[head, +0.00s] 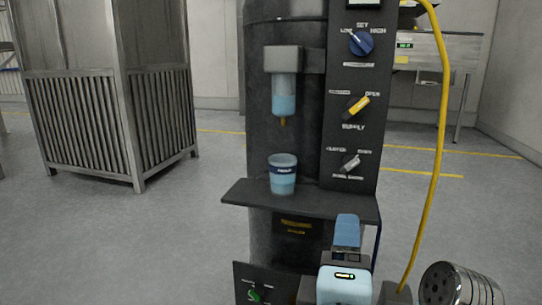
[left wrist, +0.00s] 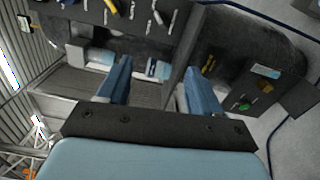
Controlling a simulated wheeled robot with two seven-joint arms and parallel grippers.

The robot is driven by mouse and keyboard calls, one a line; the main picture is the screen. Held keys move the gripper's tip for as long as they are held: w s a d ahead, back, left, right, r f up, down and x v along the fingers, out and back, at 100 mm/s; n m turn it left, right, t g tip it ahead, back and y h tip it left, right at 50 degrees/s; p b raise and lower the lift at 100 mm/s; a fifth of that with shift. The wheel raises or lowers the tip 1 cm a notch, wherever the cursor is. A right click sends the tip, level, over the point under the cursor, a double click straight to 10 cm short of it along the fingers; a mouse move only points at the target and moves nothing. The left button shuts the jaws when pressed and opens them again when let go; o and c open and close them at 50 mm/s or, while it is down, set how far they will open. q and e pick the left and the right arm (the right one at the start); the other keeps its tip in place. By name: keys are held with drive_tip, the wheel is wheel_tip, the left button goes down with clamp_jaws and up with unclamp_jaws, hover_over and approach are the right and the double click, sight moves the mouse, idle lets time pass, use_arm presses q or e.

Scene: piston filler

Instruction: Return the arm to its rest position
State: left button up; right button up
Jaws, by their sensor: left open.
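The piston filler (head: 310,110) stands in the middle of the head view. A light-blue cup (head: 283,181) with a dark label band stands upright on its shelf (head: 330,203), under the nozzle (head: 283,122). In the left wrist view the turned picture shows the cup (left wrist: 155,69) partly behind a finger. My left gripper (head: 347,232) is in front of the machine, at the shelf's right end. Its blue fingers are spread with nothing gripped between them (left wrist: 155,92). The blue SET knob (head: 361,43), yellow SUPPLY knob (head: 357,107) and grey knob (head: 351,163) sit on the dark panel. My right gripper is not shown.
A yellow hose (head: 443,90) hangs down on the right of the machine. A perforated metal cylinder (head: 457,287) is at the lower right. A control box with a green button (head: 255,295) is low at the front. A slatted metal enclosure (head: 85,120) stands left; open floor lies between.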

use_arm(q)
drive_tip(key=w+a+f+m+g, duration=0.25)
drive_tip(key=w+f, duration=0.35)
drive_tip(key=f, duration=0.3)
drive_tip(key=w+a+f+m+g+y, duration=0.1)
drive_tip(key=w+f+m, duration=0.2)
drive_tip(key=w+f, duration=0.35)
drive_tip(key=w+a+f+m+g, duration=0.15)
drive_tip(key=w+f, duration=0.25)
drive_tip(key=f, duration=0.6)
drive_tip(key=s+a+f+m+g, duration=0.2)
drive_tip(key=a+f, duration=0.2)
drive_tip(key=f, duration=0.4)
drive_tip(key=s+a+f+m+g, duration=0.1)
drive_tip(key=s+a+f+g, duration=0.2)
drive_tip(key=f, duration=0.6)
drive_tip(key=s+a+f+m+g, duration=0.15)
drive_tip(key=a+f, duration=0.25)
drive_tip(key=f, duration=0.4)
drive_tip(key=s+a+f+m+g+p, duration=0.1)
drive_tip(key=s+a+f+m+g, duration=0.1)
drive_tip(key=s+a+f+g, duration=0.3)
drive_tip(key=s+f, duration=0.4)
drive_tip(key=s, duration=0.2)
drive_tip(key=shift+s+f, duration=0.15)
drive_tip(key=shift+s, duration=0.05)
